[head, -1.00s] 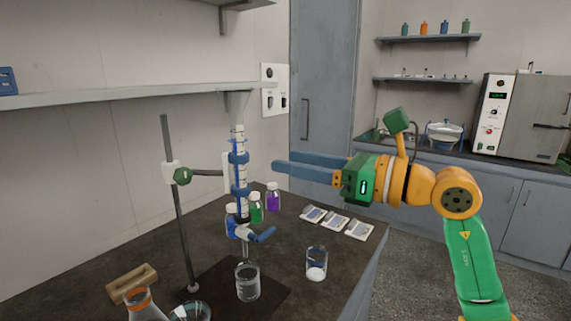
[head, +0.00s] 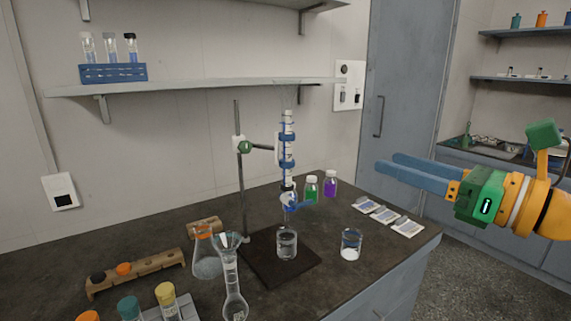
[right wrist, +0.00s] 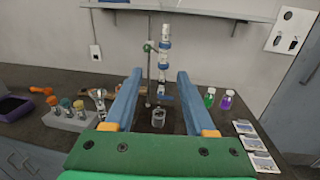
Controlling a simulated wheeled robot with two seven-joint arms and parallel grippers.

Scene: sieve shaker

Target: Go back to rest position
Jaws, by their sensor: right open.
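My right gripper (head: 385,172) is in the head view at the right, its two long blue fingers apart and empty, pointing left in the air above the bench's right end. In the right wrist view its open fingers (right wrist: 158,80) frame a burette (right wrist: 164,50) and a beaker (right wrist: 158,117), with nothing between them touching. The burette (head: 288,150) hangs from a stand (head: 241,180) in the head view, apart from the gripper. My left gripper is not in view.
A beaker (head: 287,243) stands on the stand's dark base, and another beaker (head: 351,244) with white content is to its right. A green bottle (head: 312,190), purple bottle (head: 330,185), packets (head: 385,215), flask (head: 206,258) and volumetric flask (head: 233,285) stand on the bench. A shelf (head: 200,87) runs above.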

